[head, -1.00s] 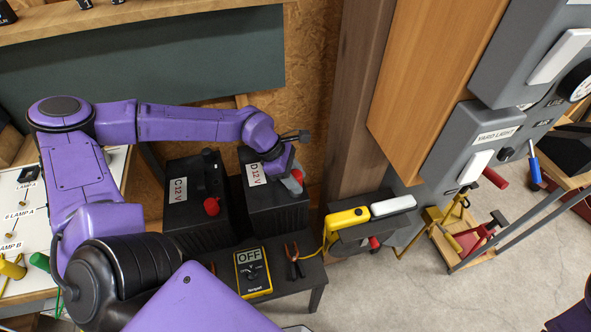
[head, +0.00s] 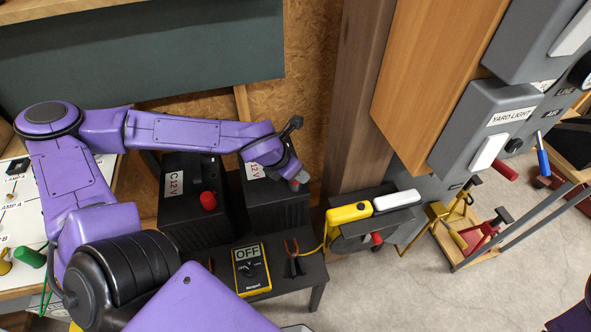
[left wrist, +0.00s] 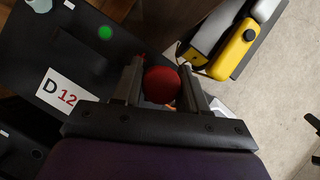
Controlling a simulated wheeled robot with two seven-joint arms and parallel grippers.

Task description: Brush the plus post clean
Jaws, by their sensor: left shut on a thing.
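Black battery D (head: 277,212) stands beside black battery C (head: 182,222); its D 12 label shows in the left wrist view (left wrist: 64,95). My left gripper (head: 298,181) is at the right side of battery D. In the left wrist view my left gripper (left wrist: 161,88) is shut on a round red cap (left wrist: 161,84). The cap and fingers hide most of the plus post area, so I cannot tell whether the cap is on the post. No brush is recognisable.
Battery C has a red cap (head: 208,200). A yellow meter reading OFF (head: 251,268) and red-and-black pliers (head: 293,257) lie in front on the dark bench.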

